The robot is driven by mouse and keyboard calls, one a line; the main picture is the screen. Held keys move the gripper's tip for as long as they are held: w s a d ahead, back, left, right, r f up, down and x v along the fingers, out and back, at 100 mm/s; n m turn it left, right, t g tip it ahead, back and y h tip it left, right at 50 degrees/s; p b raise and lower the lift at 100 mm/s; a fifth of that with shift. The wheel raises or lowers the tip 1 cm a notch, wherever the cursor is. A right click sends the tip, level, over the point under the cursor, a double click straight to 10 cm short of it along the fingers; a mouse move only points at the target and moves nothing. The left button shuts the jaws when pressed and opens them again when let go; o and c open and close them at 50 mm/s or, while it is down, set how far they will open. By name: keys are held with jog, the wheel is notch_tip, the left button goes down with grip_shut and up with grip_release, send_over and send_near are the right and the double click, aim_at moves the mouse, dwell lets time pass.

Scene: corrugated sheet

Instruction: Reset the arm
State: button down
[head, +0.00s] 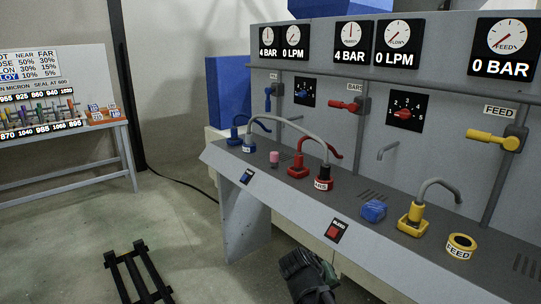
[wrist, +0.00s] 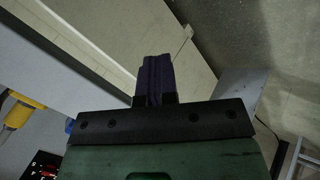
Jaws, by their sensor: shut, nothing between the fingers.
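My gripper (head: 308,275) shows at the bottom middle of the head view, in front of the grey console's front edge (head: 370,262) and low, apart from the things on the console. Its fingertips are hard to make out there. In the wrist view my gripper (wrist: 155,60) has its dark fingers pressed together, with nothing between them. The green wrist body and black crossbar fill the lower part of that view.
The console carries a yellow fitting (head: 416,216), a yellow FEED ring (head: 460,247), a blue lump (head: 373,210), red fittings (head: 298,166) and a pink piece (head: 273,158). A black frame (head: 138,275) lies on the floor at left. Open floor lies between.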

jog(key=s+a+f+g+y, duration=0.2)
jog(key=s+f+g+y, duration=0.15)
jog(key=s+y, duration=0.4)
notch_tip(320, 180, up, 22)
jog(key=d+m+p, duration=0.1)
jog(key=d+p, duration=0.1)
jog(key=p, duration=2)
jog(key=shift+h, duration=0.45)
jog(key=shift+d, duration=0.1)
